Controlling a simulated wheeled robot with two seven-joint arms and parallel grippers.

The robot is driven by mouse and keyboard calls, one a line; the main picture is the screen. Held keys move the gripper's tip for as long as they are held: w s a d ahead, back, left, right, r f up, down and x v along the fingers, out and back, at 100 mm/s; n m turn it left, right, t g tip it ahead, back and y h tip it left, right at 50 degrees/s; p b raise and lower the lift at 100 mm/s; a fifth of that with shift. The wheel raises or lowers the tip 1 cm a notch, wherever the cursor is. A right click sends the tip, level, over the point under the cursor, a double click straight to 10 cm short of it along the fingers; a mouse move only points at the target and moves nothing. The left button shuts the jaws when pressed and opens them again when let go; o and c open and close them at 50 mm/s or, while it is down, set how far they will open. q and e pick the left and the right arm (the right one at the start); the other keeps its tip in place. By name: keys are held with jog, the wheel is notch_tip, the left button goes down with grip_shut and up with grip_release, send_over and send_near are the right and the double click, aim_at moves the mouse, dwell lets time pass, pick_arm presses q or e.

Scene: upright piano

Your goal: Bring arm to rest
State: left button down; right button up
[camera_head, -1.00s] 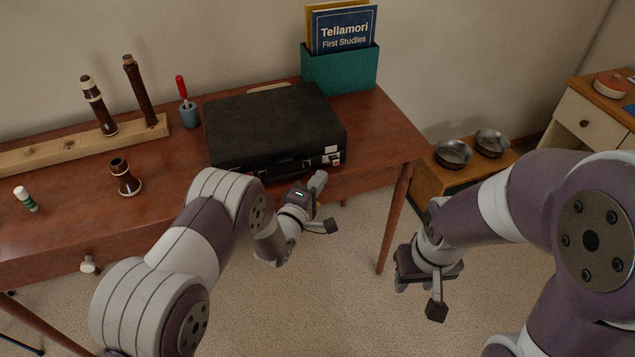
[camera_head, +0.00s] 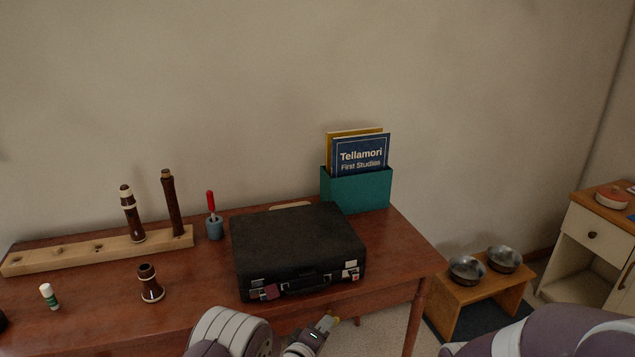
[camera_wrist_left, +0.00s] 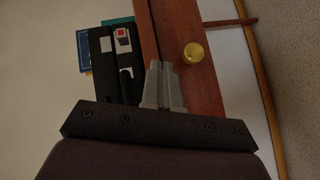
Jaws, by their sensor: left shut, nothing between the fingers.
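My left gripper (camera_head: 328,323) is low in the head view, just in front of the table's front edge and below the black case. In the left wrist view its two grey fingers (camera_wrist_left: 162,88) are together with nothing between them. My right arm shows only as a link at the bottom right of the head view; its gripper is out of the frame. The closed black case (camera_head: 297,245) lies on the wooden table (camera_head: 200,285), and it also shows in the left wrist view (camera_wrist_left: 104,80).
A wooden rack (camera_head: 70,257) holds dark instrument joints, with another joint (camera_head: 150,283) standing in front. A teal holder (camera_head: 358,191) with books stands behind the case. A brass knob (camera_wrist_left: 194,53) sticks out of the table front. A low stand (camera_head: 480,300) with two bowls is at right.

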pick_arm(q)
jog(key=s+a+f+m+g+y, duration=0.5)
jog(key=s+a+f+m+g, duration=0.15)
jog(key=s, duration=0.25)
jog(key=s+a+r+m+g+y, duration=0.1)
jog(key=s+a+r+g, duration=0.25)
jog(key=s, duration=0.25)
jog(key=s+a+r+m+g+y, duration=0.1)
jog(key=s+a+r+m+g, duration=0.1)
jog(key=s+a+r, duration=0.35)
jog(key=s+a+r+m+g, duration=0.1)
jog(key=s+a+r+g, duration=0.15)
jog(key=s, duration=0.55)
notch_tip(320, 180, up, 20)
jog(key=a+t+p, duration=0.2)
jog(key=p, duration=1.4)
jog(key=shift+a+n, duration=0.3)
jog(key=shift+n, duration=0.15)
jog(key=shift+s+d, duration=0.1)
